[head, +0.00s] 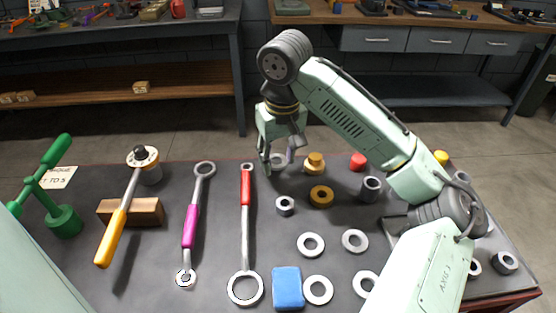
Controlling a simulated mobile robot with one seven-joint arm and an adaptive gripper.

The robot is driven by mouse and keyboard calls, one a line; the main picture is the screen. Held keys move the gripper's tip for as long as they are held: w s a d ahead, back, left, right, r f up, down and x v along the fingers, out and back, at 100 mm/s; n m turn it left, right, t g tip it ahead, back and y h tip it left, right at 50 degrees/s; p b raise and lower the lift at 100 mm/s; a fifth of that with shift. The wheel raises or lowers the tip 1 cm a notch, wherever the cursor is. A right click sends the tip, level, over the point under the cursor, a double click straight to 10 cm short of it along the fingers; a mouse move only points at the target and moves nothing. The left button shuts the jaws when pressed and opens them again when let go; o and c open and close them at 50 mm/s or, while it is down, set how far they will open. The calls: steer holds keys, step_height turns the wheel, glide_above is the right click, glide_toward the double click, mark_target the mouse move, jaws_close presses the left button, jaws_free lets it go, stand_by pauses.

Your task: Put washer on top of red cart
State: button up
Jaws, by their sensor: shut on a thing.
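My gripper (276,164) hangs over the back edge of the red cart, pointing down. It is shut on a grey washer (277,160), which is small and partly hidden between the fingers. The red cart (508,301) shows as a dark grey top with a red side at the lower right. Whether the held washer touches the cart top cannot be told from this view. Other flat grey washers lie on the cart top, among them one in the middle (311,245), one to its right (355,240) and one near the front (318,290).
Wrenches with purple (190,226) and red (245,205) handles lie left of centre. A yellow-handled tool rests on a wooden block (146,212). A blue block (288,288), a yellow ring (321,196) and a grey nut (285,206) sit near the middle. Benches stand behind.

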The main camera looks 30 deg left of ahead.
mark_target(278, 175)
steer(key=shift+f, duration=0.95)
steer(key=shift+f, duration=0.6)
steer(key=o, duration=1.3)
step_height(278, 175, up, 13)
steer(key=d, duration=0.1)
steer(key=shift+s+d, duration=0.15)
steer(key=shift+s, duration=0.3)
